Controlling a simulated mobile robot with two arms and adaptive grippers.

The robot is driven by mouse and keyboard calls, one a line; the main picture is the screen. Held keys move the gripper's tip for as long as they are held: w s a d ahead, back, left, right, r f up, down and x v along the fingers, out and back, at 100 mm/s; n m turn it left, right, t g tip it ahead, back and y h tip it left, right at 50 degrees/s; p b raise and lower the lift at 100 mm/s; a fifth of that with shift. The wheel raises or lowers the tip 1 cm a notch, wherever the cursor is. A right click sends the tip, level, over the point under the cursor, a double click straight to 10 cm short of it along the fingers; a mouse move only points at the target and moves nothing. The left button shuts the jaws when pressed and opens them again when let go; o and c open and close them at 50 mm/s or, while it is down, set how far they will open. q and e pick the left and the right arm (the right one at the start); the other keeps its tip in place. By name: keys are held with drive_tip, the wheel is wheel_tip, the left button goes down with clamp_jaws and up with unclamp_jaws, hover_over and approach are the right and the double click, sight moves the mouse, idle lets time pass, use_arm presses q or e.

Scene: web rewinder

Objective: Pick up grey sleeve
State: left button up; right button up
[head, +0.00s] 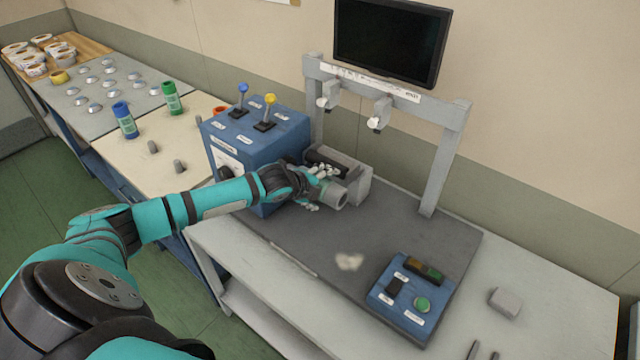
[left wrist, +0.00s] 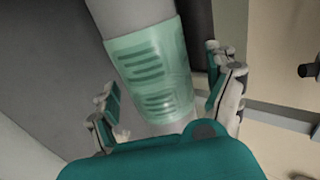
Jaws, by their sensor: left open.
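The grey sleeve (head: 337,196) is a short cylinder by the grey block of the machine, right of the blue lever box. My left gripper (head: 318,188) is at it, with its fingers apart and partly covering it. In the left wrist view a grey cylinder (left wrist: 118,16) with a pale green, striped band (left wrist: 155,70) lies between the open fingers of my left gripper (left wrist: 168,98). A gap shows at the left finger; the right finger is close to the band, and I cannot tell if it touches. My right gripper is not in view.
The blue lever box (head: 255,150) stands close beside my left forearm. A grey frame (head: 440,160) with a monitor (head: 390,40) rises behind. A blue button box (head: 410,300) and a crumpled pale scrap (head: 349,261) lie on the dark mat (head: 310,250). The mat's middle is mostly clear.

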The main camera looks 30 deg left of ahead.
use_arm(q)
drive_tip(key=shift+w+f, duration=0.25)
drive_tip(key=shift+s, duration=0.1)
drive_tip(key=shift+c, duration=0.4)
drive_tip(key=shift+c, duration=1)
drive_tip(key=shift+r, duration=0.1)
drive_tip(key=c, duration=1.4)
